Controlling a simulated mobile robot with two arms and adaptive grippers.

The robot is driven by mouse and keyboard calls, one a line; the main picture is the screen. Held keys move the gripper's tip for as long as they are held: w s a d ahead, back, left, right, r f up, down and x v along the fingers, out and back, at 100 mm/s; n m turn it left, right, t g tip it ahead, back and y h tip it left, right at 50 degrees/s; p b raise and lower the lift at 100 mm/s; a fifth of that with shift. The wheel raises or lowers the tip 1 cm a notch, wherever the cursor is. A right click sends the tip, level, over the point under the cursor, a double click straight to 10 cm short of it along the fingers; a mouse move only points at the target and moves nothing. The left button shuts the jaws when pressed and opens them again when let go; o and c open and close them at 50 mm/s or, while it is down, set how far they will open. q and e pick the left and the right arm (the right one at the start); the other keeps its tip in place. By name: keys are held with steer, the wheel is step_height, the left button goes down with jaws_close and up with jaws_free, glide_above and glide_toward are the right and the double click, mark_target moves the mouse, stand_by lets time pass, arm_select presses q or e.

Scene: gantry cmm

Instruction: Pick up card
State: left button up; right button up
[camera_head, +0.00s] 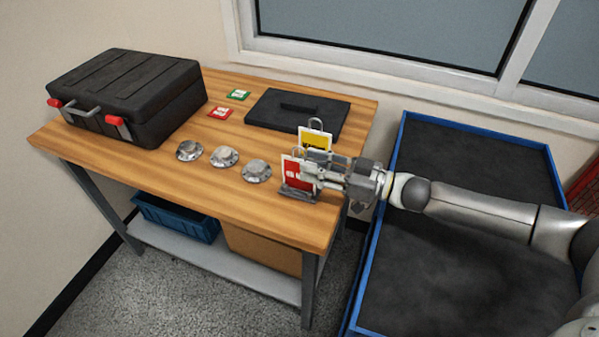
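A red card (291,180) with white markings stands upright in a small dark stand (298,194) near the table's right front corner. A yellow card (315,141) stands just behind it, with a metal loop above it. My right gripper (312,171) reaches in from the right, with its fingertips at the red card and covering part of it. Whether the fingers press on the card or only overlap it in the picture I cannot tell. A smaller red card (220,113) and a green card (238,95) lie flat farther back. My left gripper is not in view.
The wooden table (160,170) also holds a black case (125,90), three round metal parts (224,157) in a row and a dark flat plate (297,112). A blue-rimmed dark platform (470,155) stands at the right. The table's front strip is clear.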

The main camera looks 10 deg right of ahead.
mark_target(299, 161)
steer(key=x, duration=0.4)
steer(key=shift+w+p, duration=0.1)
steer(key=shift+p, duration=0.2)
jaws_close()
